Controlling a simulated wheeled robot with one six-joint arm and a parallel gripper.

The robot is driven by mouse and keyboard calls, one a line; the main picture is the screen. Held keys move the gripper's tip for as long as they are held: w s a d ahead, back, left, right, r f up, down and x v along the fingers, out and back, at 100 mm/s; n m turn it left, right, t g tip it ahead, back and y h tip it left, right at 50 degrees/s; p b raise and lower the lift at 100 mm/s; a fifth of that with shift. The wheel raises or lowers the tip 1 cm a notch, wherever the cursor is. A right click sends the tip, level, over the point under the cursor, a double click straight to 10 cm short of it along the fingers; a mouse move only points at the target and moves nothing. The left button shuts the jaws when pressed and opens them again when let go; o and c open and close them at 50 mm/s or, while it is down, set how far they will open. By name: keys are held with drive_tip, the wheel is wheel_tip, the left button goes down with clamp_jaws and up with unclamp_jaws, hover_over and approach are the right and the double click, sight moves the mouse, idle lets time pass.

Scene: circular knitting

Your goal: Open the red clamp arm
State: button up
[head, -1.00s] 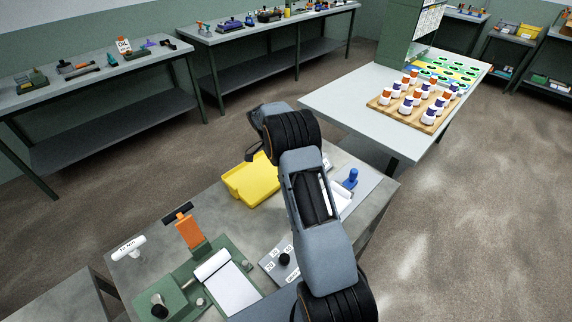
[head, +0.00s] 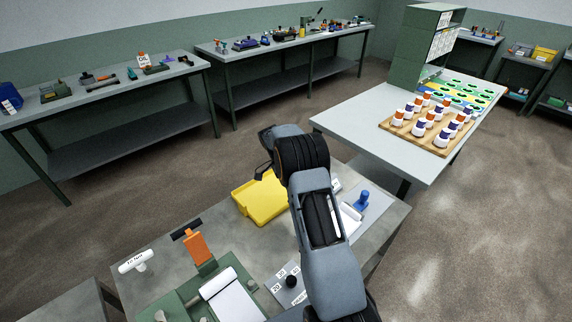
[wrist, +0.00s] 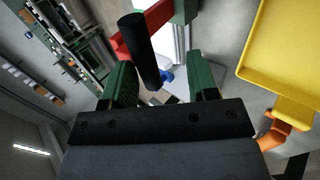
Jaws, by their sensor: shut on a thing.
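The red clamp arm (wrist: 155,17) shows at the top of the wrist view, with a long black handle (wrist: 142,50) on its end. The handle points down between the two green fingers of my gripper (wrist: 162,75), closer to the left finger. My gripper is shut on this handle, though a gap shows beside it in the picture. In the head view the red clamp arm and my fingertips are hidden behind my own arm.
A yellow tray (head: 261,198) lies near my wrist; it also shows in the wrist view (wrist: 288,60). An orange clamp (head: 198,247) with a black handle stands upright on a green fixture beside a white pad (head: 232,296). A blue-knobbed stamp (head: 362,199) stands at the right.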

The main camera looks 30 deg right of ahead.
drive_tip(key=p+v, duration=0.7)
drive_tip(key=v, duration=0.6)
drive_tip(key=shift+s+r, duration=0.25)
